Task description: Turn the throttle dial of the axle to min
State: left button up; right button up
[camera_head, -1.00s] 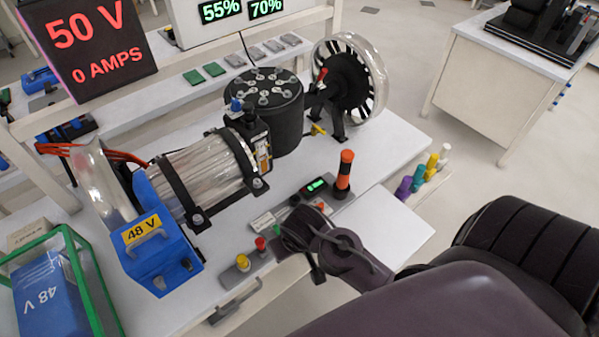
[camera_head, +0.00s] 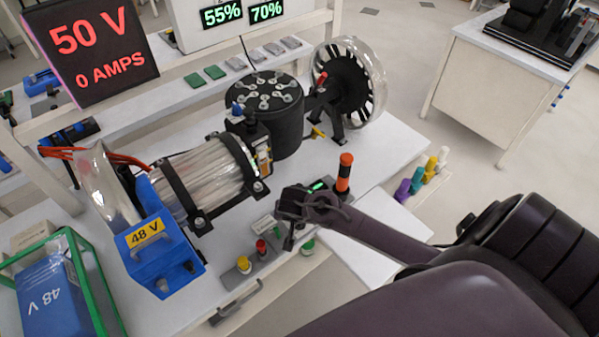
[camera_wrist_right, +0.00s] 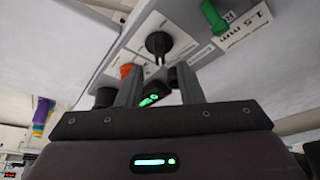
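A black dial (camera_wrist_right: 158,43) with a pointed handle sits on the grey control strip in the right wrist view; its label is too small to read, so I cannot confirm it is the throttle dial. My right gripper (camera_wrist_right: 160,88) is open and empty. Its fingers are apart, with their ends just short of the dial, and a green-lit display (camera_wrist_right: 151,98) shows between them. In the head view my right gripper (camera_head: 289,230) hangs over the control strip (camera_head: 265,256) and hides part of it. My left gripper is not in view.
An orange-topped post (camera_head: 344,172), a yellow knob (camera_head: 243,263), a red knob (camera_head: 261,246) and a green knob (camera_head: 307,247) stand near my right gripper. An orange knob (camera_wrist_right: 128,70) is close to one finger. The motor (camera_head: 205,172) lies behind the strip.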

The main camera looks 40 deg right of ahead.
jog(key=shift+x, duration=1.95)
grip_shut()
